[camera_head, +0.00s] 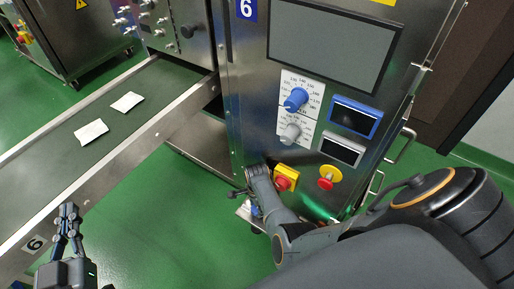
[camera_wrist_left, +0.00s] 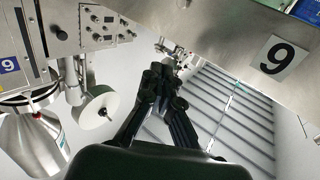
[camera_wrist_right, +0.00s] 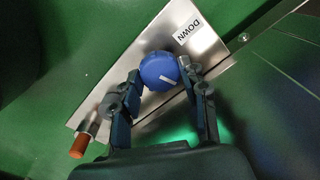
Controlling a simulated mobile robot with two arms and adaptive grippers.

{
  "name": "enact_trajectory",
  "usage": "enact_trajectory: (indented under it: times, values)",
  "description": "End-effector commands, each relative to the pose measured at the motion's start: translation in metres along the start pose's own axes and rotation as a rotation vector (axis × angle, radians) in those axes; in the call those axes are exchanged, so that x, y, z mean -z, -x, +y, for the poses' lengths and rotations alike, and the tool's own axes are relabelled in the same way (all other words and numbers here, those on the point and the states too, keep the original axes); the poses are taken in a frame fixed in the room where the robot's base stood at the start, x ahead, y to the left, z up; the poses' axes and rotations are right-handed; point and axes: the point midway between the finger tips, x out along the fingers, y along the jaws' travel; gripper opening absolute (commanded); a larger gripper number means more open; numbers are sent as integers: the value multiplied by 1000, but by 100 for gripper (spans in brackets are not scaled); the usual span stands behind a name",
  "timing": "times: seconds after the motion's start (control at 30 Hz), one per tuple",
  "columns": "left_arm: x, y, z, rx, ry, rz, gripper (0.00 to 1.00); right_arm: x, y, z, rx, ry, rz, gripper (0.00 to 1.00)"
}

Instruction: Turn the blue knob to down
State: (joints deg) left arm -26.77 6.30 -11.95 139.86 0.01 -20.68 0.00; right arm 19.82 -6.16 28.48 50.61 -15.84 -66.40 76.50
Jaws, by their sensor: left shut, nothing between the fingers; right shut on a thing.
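The blue knob (camera_wrist_right: 156,66) sits on a tilted metal plate (camera_wrist_right: 205,45) in the right wrist view. A black "DOWN" label is on the plate, up and right of the knob. The knob's white line points to the lower right, not at the label. My right gripper (camera_wrist_right: 160,74) is shut on the knob, one finger on each side. In the head view my right gripper (camera_head: 238,193) is low beside the machine cabinet, where the knob is mostly hidden. My left gripper (camera_head: 69,211) is shut and empty at the lower left; its closed fingers also show in the left wrist view (camera_wrist_left: 163,80).
The cabinet (camera_head: 247,110) carries another blue dial (camera_head: 296,99), a grey dial (camera_head: 290,132) and red-yellow buttons (camera_head: 286,178). A conveyor (camera_head: 120,125) with two white packets is at left. An orange-tipped rod (camera_wrist_right: 80,145) stands by the plate. Green floor is clear between.

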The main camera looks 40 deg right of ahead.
Motion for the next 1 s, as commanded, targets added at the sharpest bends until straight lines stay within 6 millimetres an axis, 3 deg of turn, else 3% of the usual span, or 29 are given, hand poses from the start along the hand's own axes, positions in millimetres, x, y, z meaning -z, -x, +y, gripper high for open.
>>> enact_trajectory:
  times: [0.2, 0.4, 0.7, 1.0]
  values:
    - [-51, 16, -8, 19, -4, -307, 0, 1, 2, 1, -3, 203, 2, 12]
    - [-88, 41, -14, 32, -4, -533, 0, 1, 2, 1, -3, 393, 2, 12]
    - [-121, 78, -19, 48, -1, -779, 0, 2, 1, 1, -3, 677, 3, 12]
    - [-138, 108, -22, 58, 3, -941, 0, 2, 0, 1, -3, 953, 3, 12]
